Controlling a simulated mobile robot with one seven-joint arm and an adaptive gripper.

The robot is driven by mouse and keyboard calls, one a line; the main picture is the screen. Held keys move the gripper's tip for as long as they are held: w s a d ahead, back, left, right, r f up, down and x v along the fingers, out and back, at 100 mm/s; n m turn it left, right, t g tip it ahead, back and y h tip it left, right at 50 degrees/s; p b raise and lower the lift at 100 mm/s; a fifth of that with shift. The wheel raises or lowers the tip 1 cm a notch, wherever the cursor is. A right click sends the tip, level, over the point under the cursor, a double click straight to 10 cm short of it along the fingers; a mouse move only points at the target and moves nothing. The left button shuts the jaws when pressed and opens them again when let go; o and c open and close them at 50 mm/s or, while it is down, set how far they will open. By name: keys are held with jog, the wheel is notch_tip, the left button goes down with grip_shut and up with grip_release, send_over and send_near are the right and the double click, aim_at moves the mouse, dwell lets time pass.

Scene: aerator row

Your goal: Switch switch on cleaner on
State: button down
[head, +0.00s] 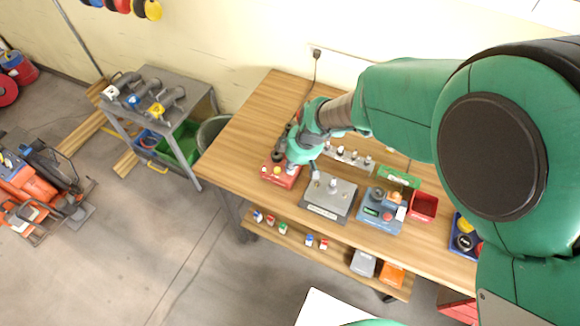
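I cannot tell for sure which device is the cleaner. A grey, plate-like device (321,210) with a small upright knob or switch (333,184) lies on the wooden workbench. To its right is a blue-grey device (371,219) with an orange part and several small controls. A red box (271,178) with light buttons is to the left, partly behind my arm.
The workbench (249,128) is clear at its left end. Several small fittings (347,155) stand behind the grey device. A red bin (424,205) and a green tray (398,177) are to the right. My arm hides the right back area. A grey tool cart (190,85) stands left.

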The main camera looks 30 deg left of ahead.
jog(key=shift+w+r, duration=0.1)
jog(key=shift+w, duration=0.35)
jog(key=shift+r, duration=0.1)
jog(key=shift+r, duration=0.45)
jog(key=s+p+v, duration=0.2)
jog(key=v, duration=1)
jog(key=shift+a+r, duration=0.25)
jog(key=shift+r, duration=0.1)
jog(key=shift+r, duration=0.1)
